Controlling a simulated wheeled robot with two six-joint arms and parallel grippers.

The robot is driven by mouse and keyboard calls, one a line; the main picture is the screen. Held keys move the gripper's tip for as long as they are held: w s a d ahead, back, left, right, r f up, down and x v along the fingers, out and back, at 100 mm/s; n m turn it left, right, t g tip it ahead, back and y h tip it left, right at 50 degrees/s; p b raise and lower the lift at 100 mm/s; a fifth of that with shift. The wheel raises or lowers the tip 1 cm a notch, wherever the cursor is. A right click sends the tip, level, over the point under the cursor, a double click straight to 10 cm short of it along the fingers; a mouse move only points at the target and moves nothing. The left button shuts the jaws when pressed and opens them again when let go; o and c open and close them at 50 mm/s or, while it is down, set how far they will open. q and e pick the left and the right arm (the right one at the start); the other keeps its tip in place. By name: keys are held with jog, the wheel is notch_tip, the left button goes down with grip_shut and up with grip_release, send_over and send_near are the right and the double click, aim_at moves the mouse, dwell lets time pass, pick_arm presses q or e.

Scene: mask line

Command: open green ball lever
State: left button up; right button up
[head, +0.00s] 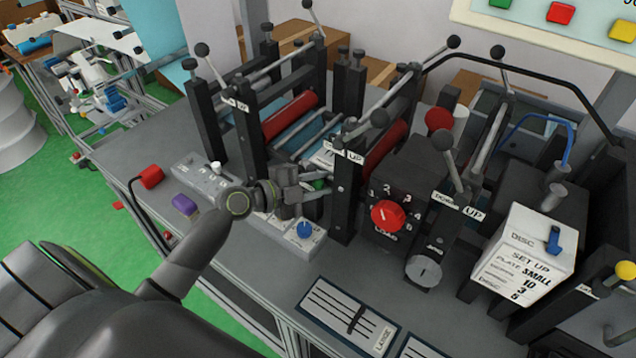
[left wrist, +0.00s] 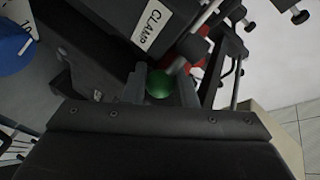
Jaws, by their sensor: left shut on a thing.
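The green ball (left wrist: 160,84) of the lever shows in the left wrist view between my left gripper's two fingers (left wrist: 158,92). A small part of the green ball (head: 319,184) also shows in the head view beside the fingers. My left gripper (head: 308,187) reaches in from the left and is shut on the green ball, in front of the machine frame with the red rollers. The lever's shaft is hidden by the gripper and the frame. My right gripper is in neither view.
A control box with a blue knob (head: 304,229) sits just below the gripper. A black block with a red dial (head: 388,216) stands to the right. Several black-ball levers rise from the frames behind. A white "DISC" box (head: 522,255) stands further right.

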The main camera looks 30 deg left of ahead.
pick_arm(q)
jog(key=shift+d+y, duration=0.1)
jog(key=shift+y, duration=0.2)
jog(key=shift+w+d+n+t+y, duration=0.15)
jog(key=shift+n+t+y, duration=0.25)
jog(key=shift+n, duration=0.3)
jog(key=shift+w+d+n+t+y+p, duration=0.1)
jog(key=shift+w+n+t+y+p, duration=0.15)
jog(key=shift+n+y+p, duration=0.45)
jog(key=shift+w+d+n+t+y+p, duration=0.2)
jog(key=shift+n+y+p, duration=0.3)
jog(key=shift+y, duration=0.4)
jog(key=shift+a+f, duration=0.1)
jog(key=shift+a, duration=0.05)
jog(key=o, duration=1)
jog(key=shift+c, duration=0.2)
